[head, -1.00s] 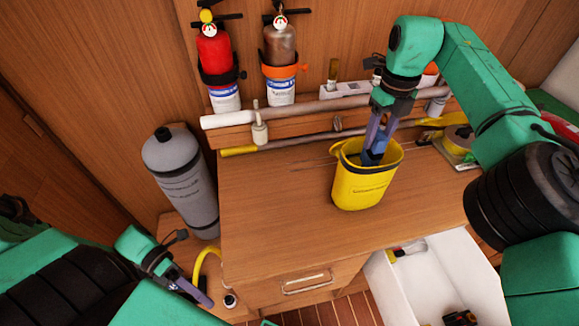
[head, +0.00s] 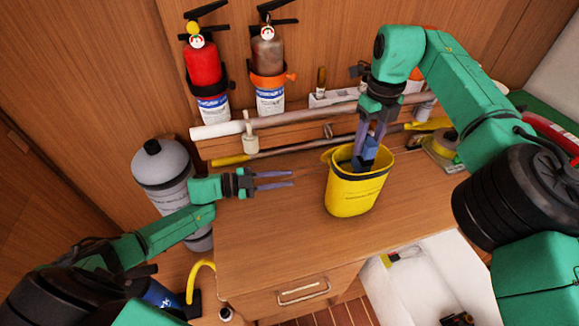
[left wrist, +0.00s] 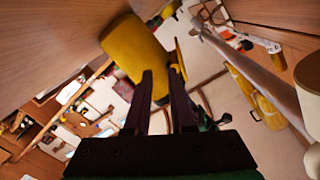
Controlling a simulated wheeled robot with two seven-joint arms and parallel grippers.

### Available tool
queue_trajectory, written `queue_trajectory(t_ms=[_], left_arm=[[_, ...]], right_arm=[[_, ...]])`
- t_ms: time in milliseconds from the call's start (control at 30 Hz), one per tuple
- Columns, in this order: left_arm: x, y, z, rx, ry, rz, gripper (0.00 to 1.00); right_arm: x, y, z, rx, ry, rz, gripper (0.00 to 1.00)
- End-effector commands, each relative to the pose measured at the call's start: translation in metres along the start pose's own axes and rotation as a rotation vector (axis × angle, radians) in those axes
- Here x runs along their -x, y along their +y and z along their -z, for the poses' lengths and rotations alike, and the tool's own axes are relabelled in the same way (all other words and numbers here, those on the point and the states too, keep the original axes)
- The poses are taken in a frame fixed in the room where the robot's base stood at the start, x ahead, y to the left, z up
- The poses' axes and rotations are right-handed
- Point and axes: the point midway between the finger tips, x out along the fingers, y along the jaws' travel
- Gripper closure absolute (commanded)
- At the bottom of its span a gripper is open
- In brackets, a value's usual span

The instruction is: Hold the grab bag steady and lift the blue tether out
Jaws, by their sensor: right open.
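The yellow grab bag (head: 352,196) stands upright and open-topped on the wooden desk, and it also shows in the left wrist view (left wrist: 135,47) beyond the fingertips. A blue piece, which looks like the blue tether (head: 371,147), shows at the bag's mouth; its lower part is hidden inside. My right gripper (head: 366,155) points down into the bag beside the blue piece, with its jaws open. My left gripper (head: 292,178) is open and empty, left of the bag, with its fingers pointing at the bag and a gap between them and its wall.
A grey cylinder (head: 162,168) stands left of the desk (head: 270,235). Pipes (head: 280,120) run along the back wall below two extinguishers (head: 203,68). A yellow reel (head: 443,145) lies at the right back. An open white drawer or bin (head: 425,275) is at the front right. The desk's front is clear.

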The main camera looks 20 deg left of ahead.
Motion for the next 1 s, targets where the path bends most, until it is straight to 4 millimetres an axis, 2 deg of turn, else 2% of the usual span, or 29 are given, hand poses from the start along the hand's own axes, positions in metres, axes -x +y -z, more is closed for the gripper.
queue_trajectory(t_ms=[33,100,200,367,800,1000], left_arm=[[-0.011,-0.012,0.004,0.087,0.013,0.040,0.78],[-0.019,-0.023,0.006,0.186,0.026,0.075,0.78],[-0.026,-0.029,0.008,0.248,0.034,0.094,0.78],[-0.047,-0.032,0.009,0.254,0.036,0.095,0.78],[-0.150,-0.041,0.011,0.252,0.035,0.093,0.78],[-0.168,-0.042,0.011,0.251,0.033,0.092,0.78]], right_arm=[[0.000,0.000,0.000,0.000,0.000,0.000,0.50],[0.000,0.000,0.000,0.000,0.000,0.000,0.50],[0.000,0.000,0.000,0.000,0.000,0.000,0.50],[0.000,0.000,0.000,0.000,0.000,0.000,0.50],[0.000,0.000,0.000,0.000,0.000,0.000,0.50],[0.000,0.000,0.000,0.000,0.000,0.000,0.50]])
